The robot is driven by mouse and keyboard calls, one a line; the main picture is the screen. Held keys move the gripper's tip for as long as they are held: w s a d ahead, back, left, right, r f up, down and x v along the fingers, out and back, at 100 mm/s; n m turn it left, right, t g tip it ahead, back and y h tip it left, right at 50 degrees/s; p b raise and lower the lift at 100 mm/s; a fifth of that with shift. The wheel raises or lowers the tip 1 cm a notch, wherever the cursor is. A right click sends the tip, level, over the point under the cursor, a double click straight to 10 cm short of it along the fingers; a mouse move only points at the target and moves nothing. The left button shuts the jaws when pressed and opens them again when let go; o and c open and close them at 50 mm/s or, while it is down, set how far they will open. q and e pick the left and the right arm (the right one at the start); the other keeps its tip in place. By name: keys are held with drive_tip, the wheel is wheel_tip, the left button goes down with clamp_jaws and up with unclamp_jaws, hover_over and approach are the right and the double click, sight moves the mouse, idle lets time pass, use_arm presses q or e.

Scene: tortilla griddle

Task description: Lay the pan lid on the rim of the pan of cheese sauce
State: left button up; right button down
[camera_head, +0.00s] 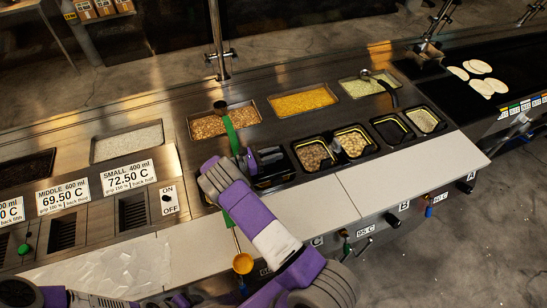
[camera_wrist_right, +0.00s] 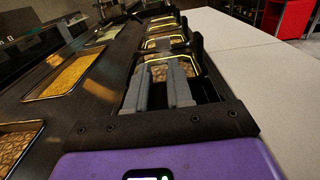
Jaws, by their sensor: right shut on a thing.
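My right gripper (camera_head: 257,158) is shut, low over the near row of black pans with yellow rims. In the right wrist view its two grey fingers (camera_wrist_right: 168,84) stand close together. A dark piece beneath and beside them looks like the pan lid (camera_wrist_right: 207,88); most of it is hidden by the gripper, and its contact with a rim cannot be told. Dark glossy surface (camera_head: 275,181) shows under the gripper in the head view. Which pan holds cheese sauce cannot be told.
Just right of the gripper are pans of brown chunks (camera_head: 313,153), a dark pan (camera_head: 393,129) and a pale-filled pan (camera_head: 425,120). Behind lie trays of yellow (camera_head: 303,101) and brown (camera_head: 225,122) filling. A green handle (camera_head: 231,136) is close left. The white front counter (camera_head: 400,178) is clear.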

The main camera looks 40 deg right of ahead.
wheel_tip(320, 180, down, 2)
drive_tip(key=shift+f, duration=0.15)
drive_tip(key=c, duration=1)
unclamp_jaws()
